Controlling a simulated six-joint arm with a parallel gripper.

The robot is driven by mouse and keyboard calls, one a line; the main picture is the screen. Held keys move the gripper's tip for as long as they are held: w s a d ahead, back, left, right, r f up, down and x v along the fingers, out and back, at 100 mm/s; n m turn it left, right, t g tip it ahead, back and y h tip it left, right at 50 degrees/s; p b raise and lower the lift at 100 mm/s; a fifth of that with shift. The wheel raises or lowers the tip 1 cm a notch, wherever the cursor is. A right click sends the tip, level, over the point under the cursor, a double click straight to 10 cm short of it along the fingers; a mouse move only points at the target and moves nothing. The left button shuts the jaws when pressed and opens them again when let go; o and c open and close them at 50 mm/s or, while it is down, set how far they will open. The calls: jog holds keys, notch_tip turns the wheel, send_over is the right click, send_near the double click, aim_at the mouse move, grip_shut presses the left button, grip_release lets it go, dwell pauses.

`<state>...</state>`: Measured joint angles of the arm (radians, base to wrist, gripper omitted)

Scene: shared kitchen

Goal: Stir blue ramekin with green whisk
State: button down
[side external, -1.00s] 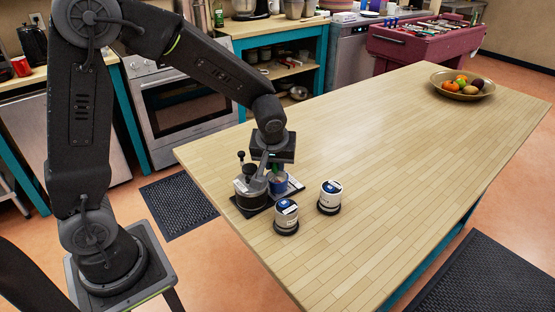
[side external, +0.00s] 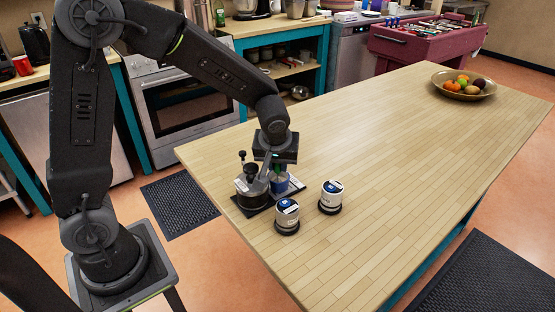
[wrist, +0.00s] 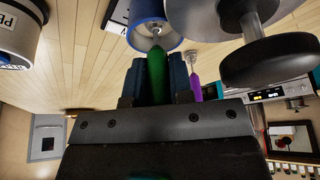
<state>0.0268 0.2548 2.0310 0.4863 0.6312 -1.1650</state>
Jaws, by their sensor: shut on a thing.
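The blue ramekin (side external: 281,184) stands on a dark tray near the left corner of the wooden table. It also shows at the top of the wrist view (wrist: 145,38), with its opening toward the camera. My gripper (side external: 277,164) is directly over it, and its fingers in the wrist view (wrist: 155,80) are shut on the green handle of the whisk (wrist: 156,72). The whisk's far end reaches into the ramekin's opening. The fingers and handle hide part of the ramekin's inside, so its contents are unclear.
A grey pot-like device with a black knob (side external: 252,186) stands close left of the ramekin. Two white, blue-labelled jars (side external: 287,211) (side external: 331,194) stand in front and to the right. A purple-handled utensil (wrist: 195,88) shows beside my fingers. The table's middle is clear; a fruit bowl (side external: 438,84) is far off.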

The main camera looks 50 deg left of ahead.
jog(key=shift+w+d, duration=0.15)
jog(key=shift+w, duration=0.4)
jog(key=shift+a, duration=0.5)
jog(key=shift+s+d+r, duration=0.1)
jog(key=shift+s+d, duration=0.1)
jog(key=shift+s, duration=0.05)
jog(key=shift+r, duration=0.1)
notch_tip(320, 180, up, 6)
jog(key=shift+r, duration=0.2)
dwell(0.4)
jog(key=shift+f, duration=0.1)
